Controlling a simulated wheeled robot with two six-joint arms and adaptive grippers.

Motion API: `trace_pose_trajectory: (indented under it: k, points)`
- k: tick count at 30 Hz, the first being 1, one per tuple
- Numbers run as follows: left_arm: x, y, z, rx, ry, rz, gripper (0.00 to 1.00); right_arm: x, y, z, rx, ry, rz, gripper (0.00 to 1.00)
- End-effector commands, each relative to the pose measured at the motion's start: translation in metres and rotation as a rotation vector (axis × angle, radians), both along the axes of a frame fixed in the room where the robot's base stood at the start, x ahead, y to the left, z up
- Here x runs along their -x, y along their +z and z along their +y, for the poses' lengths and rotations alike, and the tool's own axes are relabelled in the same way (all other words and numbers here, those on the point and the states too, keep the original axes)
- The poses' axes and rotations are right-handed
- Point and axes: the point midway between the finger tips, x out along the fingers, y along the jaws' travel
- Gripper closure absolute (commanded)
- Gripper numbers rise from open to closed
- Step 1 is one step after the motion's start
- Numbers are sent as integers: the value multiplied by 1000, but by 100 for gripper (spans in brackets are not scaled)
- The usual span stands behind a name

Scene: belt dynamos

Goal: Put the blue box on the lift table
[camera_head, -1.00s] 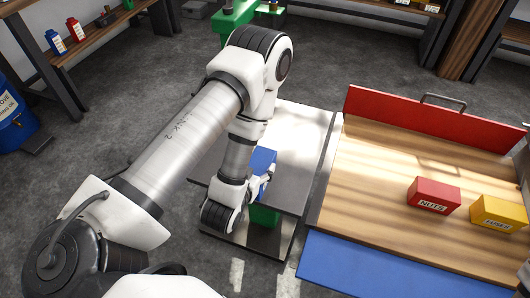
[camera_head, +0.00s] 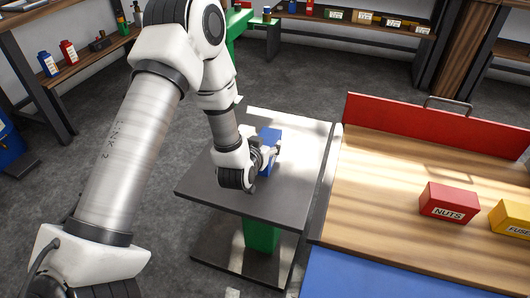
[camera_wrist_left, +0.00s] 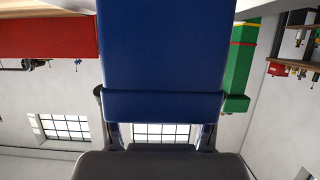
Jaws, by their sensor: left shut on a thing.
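The blue box (camera_head: 270,136) is over the top of the lift table (camera_head: 300,180), a grey plate on a green column (camera_head: 261,235). My left gripper (camera_head: 267,157) is shut on the box and partly hides it. I cannot tell whether the box touches the plate or hangs just above it. In the left wrist view the blue box (camera_wrist_left: 165,45) fills the upper middle, between the fingers of my left gripper (camera_wrist_left: 160,130). My right gripper is not in view.
A wooden workbench (camera_head: 380,185) with a red back panel (camera_head: 430,125) stands close on the right. It holds a red NUTS box (camera_head: 449,202) and a yellow box (camera_head: 512,217). Shelves line the back and left. Bare plate shows around the held box.

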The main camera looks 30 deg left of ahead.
Motion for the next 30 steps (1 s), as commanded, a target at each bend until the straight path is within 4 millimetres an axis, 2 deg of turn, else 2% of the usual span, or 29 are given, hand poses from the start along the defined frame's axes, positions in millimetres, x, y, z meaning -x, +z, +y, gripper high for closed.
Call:
trace_pose_trajectory:
  k: [1, 4, 14, 15, 16, 17, 28, 30]
  points:
    - [1, -12, 0, -1, -1, 2, 100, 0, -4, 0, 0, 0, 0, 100]
    - [0, -26, 0, 0, 0, 1, 100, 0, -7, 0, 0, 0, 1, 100]
    - [1, -30, 0, 0, 0, -1, 100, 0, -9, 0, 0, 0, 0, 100]
    - [1, -29, 0, 0, 0, 1, 27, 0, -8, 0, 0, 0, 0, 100]
    - [1, -29, 0, 0, 0, 1, 17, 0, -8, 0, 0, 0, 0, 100]
    - [1, -29, 0, 0, 0, 1, 13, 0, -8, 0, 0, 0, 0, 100]
    - [2, -25, 0, 1, 0, 1, 13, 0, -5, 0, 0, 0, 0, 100]
    - [9, -23, -2, 2, 0, 4, 13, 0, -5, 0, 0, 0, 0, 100]
